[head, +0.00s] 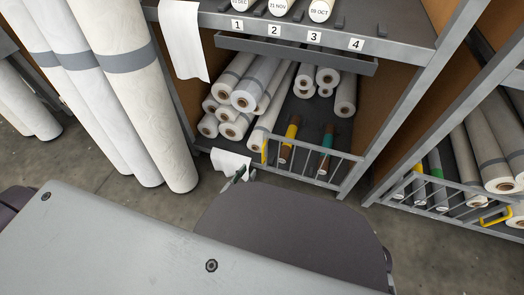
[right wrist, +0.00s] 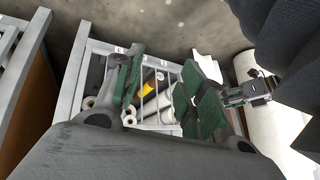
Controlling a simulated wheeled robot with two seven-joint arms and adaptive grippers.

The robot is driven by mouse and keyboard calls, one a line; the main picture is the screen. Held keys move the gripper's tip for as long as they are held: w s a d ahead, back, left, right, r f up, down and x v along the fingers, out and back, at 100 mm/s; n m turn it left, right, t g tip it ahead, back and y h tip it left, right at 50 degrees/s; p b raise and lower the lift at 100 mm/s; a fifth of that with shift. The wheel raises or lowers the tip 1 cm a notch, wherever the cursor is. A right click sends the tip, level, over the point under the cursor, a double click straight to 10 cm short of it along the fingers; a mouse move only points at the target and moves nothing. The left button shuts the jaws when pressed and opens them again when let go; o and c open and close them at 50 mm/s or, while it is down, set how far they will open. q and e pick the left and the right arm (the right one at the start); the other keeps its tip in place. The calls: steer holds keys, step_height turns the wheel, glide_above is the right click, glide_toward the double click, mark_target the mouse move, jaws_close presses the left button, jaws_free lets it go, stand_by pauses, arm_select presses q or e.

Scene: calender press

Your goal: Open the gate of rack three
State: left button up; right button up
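The lower bay of the middle rack has a grey barred gate (head: 312,167) across its front, standing upright. A yellow handle (head: 265,151) is at the gate's left end. My left gripper (head: 238,175) is low in front of the bay, left of and below the handle; its body is mostly hidden by my own arm, and its opening is unclear. In the right wrist view, my right gripper (right wrist: 160,85) has its green-padded fingers apart, with the bars (right wrist: 150,92) seen between them. It appears empty. No rack number is readable; labels 1 to 4 mark shelf places.
White rolls (head: 250,90) and a few with yellow or teal bands lie behind the gate. A white sheet (head: 229,163) hangs at the bay's lower left. Tall rolls (head: 128,80) stand left. Another barred gate (head: 440,195) with a yellow handle (head: 495,216) is right.

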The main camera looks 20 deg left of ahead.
arm_select(q)
steer(key=shift+w, duration=0.1)
steer(key=shift+b+x, duration=2.55)
steer(key=shift+x, duration=4.25)
arm_select(e)
step_height(320, 180, down, 6)
steer(key=a+t+y, duration=0.1)
steer(key=shift+w, duration=0.45)
arm_select(q)
steer(key=shift+d, duration=0.1)
arm_select(e)
steer(key=shift+a, duration=0.1)
arm_select(q)
steer(key=c, duration=0.7)
steer(key=shift+f, duration=0.1)
jaws_close()
arm_select(e)
steer(key=shift+s+f, duration=0.25)
steer(key=shift+s, duration=0.1)
